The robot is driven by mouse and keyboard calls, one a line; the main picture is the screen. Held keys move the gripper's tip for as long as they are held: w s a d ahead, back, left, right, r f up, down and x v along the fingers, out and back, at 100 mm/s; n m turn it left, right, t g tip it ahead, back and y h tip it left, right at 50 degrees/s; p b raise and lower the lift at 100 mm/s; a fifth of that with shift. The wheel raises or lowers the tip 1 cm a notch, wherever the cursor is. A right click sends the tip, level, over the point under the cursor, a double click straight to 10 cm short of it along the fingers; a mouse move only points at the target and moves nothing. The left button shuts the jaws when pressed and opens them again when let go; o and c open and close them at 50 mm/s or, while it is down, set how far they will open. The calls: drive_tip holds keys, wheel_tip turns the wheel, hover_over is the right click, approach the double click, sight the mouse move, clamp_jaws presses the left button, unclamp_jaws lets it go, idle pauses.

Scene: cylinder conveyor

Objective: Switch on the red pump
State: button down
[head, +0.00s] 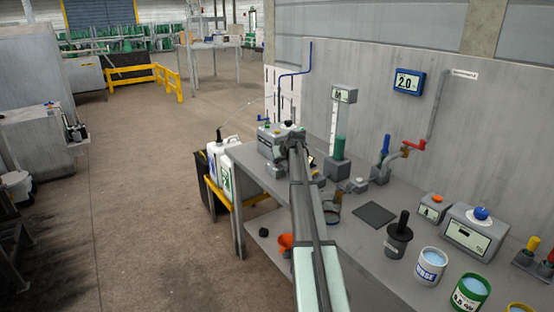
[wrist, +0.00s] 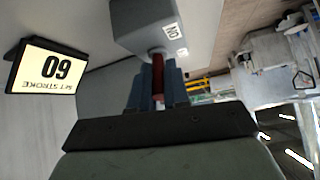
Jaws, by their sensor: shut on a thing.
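In the wrist view my gripper (wrist: 157,85) is shut on a short red lever (wrist: 157,68). The lever is at the edge of a grey box (wrist: 145,22), whose small white label reads "ON" upside down. In the head view my gripper (head: 291,130) is at the far left end of the bench, next to a grey-green pump unit (head: 268,145). My arm hides the lever and part of that unit in the head view.
A "SET STROKE 60" sign (wrist: 45,70) shows upside down at the left of the wrist view. White canisters (head: 223,170) stand left of the bench.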

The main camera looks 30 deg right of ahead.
drive_tip(key=shift+s+f+t, duration=0.1)
drive_tip(key=shift+s+t, duration=0.1)
drive_tip(key=shift+t, duration=0.3)
drive_tip(key=c, duration=1.1)
unclamp_jaws()
drive_tip(key=v, duration=1.3)
drive_tip(key=shift+s+r, duration=0.25)
drive_tip(key=shift+s, duration=0.05)
